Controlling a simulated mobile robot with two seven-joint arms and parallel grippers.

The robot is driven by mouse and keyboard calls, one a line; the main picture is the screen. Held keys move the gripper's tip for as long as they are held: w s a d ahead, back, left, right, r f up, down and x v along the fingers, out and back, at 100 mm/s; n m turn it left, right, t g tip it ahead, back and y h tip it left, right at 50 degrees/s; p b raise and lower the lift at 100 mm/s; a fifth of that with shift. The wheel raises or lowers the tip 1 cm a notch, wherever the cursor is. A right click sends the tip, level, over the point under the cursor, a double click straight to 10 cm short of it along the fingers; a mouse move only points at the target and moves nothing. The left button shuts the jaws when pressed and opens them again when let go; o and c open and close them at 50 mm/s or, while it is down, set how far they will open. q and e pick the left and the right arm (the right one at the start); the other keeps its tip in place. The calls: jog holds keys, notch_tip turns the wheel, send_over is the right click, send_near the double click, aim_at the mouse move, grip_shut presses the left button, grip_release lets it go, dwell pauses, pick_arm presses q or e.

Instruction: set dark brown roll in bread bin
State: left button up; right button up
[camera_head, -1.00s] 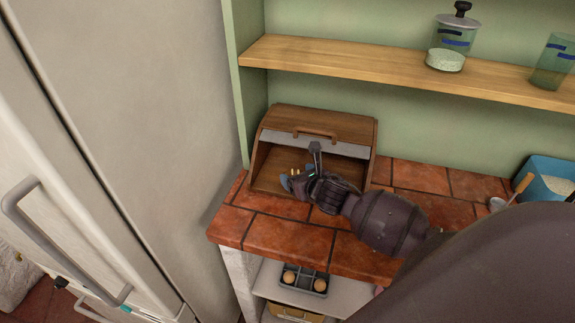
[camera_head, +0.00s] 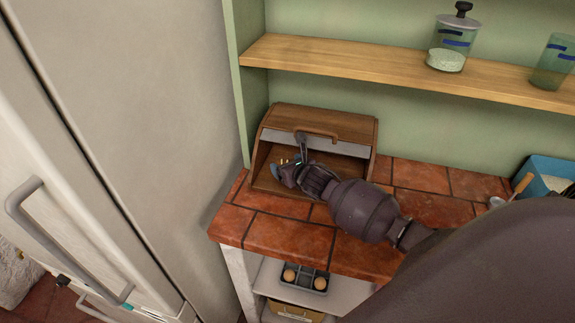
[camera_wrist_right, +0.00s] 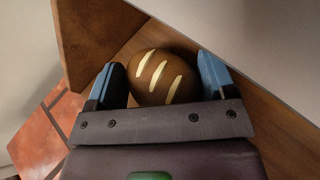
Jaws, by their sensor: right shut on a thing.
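The dark brown roll (camera_wrist_right: 163,78) has pale slashes across its top and sits between the blue-padded fingers of my right gripper (camera_wrist_right: 162,86) in the right wrist view. The right gripper (camera_head: 282,170) is shut on the roll, inside the open front of the wooden bread bin (camera_head: 345,125) at its left side. In the head view the gripper mostly hides the roll. The bin's wooden inside (camera_wrist_right: 95,40) surrounds the roll in the wrist view. I cannot tell whether the roll touches the bin floor. My left gripper is not in view.
The bin stands on a red tiled counter (camera_head: 285,235), beside a large pale fridge (camera_head: 150,100) on the left. A wooden shelf (camera_head: 340,60) with jars is above. A blue container (camera_head: 550,172) is at the right. An egg tray (camera_head: 305,278) sits below the counter.

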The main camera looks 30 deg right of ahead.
jog(key=shift+f, duration=0.2)
jog(key=o, duration=0.9)
jog(key=shift+c, duration=0.2)
jog(key=shift+r, duration=0.1)
jog(key=shift+r, duration=0.15)
jog(key=v, duration=1.2)
jog(key=shift+b, duration=0.35)
